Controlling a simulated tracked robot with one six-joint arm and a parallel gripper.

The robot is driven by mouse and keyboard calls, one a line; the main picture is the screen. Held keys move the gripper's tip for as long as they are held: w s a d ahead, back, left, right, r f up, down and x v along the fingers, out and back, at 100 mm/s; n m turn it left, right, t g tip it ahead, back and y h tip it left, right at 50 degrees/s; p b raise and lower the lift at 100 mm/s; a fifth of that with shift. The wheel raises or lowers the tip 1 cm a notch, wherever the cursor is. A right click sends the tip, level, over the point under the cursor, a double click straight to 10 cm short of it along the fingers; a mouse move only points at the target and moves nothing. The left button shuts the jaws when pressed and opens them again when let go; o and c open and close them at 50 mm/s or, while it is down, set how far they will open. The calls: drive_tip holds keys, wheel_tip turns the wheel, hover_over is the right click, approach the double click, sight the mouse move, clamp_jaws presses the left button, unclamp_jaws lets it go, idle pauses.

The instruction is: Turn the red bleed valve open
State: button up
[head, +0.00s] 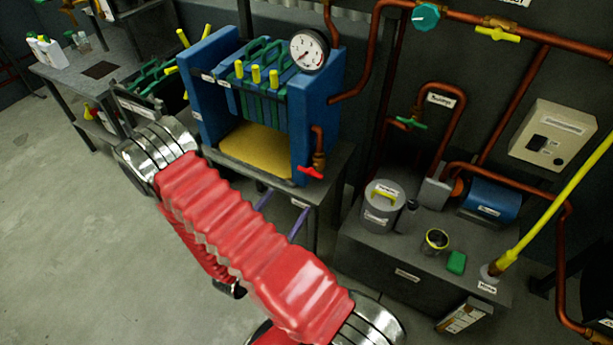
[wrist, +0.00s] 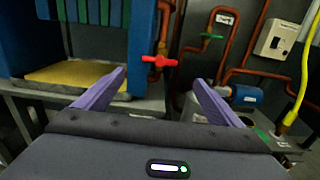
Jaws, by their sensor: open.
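The red bleed valve (head: 310,171) is a small red handle at the foot of a short copper pipe, at the front right of the blue press (head: 224,90). In the wrist view the red handle (wrist: 154,60) lies roughly level, beyond and between the fingertips. My gripper (wrist: 160,80) has two purple fingers, spread apart with nothing between them. It is short of the valve and not touching it. In the head view the purple fingers (head: 282,212) show in front of the press stand, partly hidden by my red arm.
A pressure gauge (head: 309,50) tops the press. To the right, a grey cabinet (head: 360,240) carries a grey canister (head: 383,205), a blue motor (head: 492,199) and a green block (head: 456,262). Copper pipes and a yellow pole (head: 560,204) stand right. A green-handled valve (head: 411,123) is nearby.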

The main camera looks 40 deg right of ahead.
sight(309, 173)
drive_tip(key=shift+d, duration=0.1)
drive_tip(key=shift+x, duration=6.8)
drive_tip(key=shift+c, duration=0.3)
drive_tip(key=c, duration=0.9)
drive_tip(key=shift+c, duration=0.5)
